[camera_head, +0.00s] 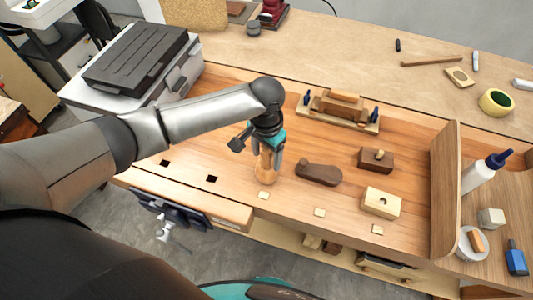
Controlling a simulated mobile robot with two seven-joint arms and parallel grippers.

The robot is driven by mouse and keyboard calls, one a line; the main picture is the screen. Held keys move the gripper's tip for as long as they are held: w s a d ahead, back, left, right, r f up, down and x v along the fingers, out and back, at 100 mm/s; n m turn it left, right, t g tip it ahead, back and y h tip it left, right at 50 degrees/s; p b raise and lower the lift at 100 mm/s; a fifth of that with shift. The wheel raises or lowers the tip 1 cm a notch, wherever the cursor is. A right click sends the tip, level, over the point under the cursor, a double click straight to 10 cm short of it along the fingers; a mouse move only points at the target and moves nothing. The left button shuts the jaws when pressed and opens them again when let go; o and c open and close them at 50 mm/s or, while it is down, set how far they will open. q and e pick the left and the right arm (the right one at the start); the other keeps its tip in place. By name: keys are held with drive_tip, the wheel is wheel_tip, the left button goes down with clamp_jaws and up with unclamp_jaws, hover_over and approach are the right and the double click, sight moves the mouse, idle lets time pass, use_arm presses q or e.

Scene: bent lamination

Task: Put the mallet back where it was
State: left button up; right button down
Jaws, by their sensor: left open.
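My left gripper (267,152) points down over the front part of the wooden workbench. Its jaws are open, with the fingers either side of an upright, light wooden piece that looks like the mallet (266,171). The mallet's lower end is at the bench top. Its upper part is hidden by the gripper, and I cannot tell whether the fingers touch it. My right gripper does not show.
A dark wooden tool (318,174) lies just right of the mallet. A wooden divider (445,190) stands at right. A grey case (140,62) is at left.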

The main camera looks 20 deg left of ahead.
use_arm(q)
wheel_tip(320, 180, up, 12)
drive_tip(key=shift+r+p, duration=0.2)
drive_tip(key=shift+p, duration=0.4)
idle(0.4)
